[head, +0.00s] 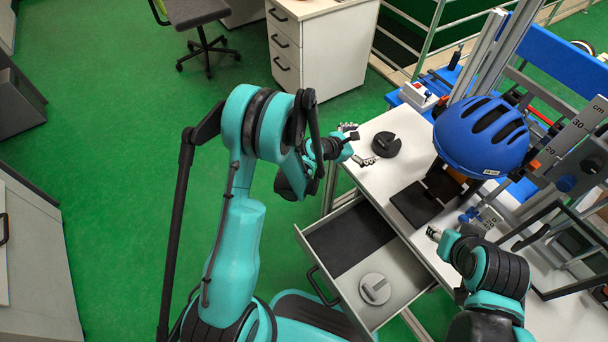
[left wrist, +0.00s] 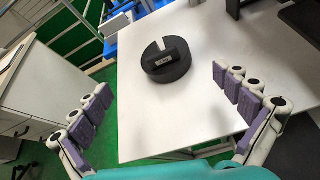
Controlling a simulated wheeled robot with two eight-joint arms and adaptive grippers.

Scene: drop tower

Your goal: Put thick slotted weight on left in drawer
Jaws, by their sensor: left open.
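The thick slotted weight (head: 387,145) is a black disc with a slot, lying flat on the white table (head: 407,122) near its left edge. It also shows in the left wrist view (left wrist: 166,64), ahead of the fingers. My left gripper (head: 357,145) is open and empty, just left of the weight and apart from it; its purple-padded fingers are spread wide in the left wrist view (left wrist: 163,84). The drawer (head: 342,238) under the table is pulled open. A light grey slotted weight (head: 375,289) lies inside it. My right gripper (head: 434,233) is by the table's front; its opening is unclear.
A blue helmet (head: 482,137) stands over a dark plate (head: 416,204) right of the weight. A tower with a centimetre scale (head: 575,128) rises at the right. The back of the drawer has a bare dark floor. A white cabinet (head: 322,48) stands behind.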

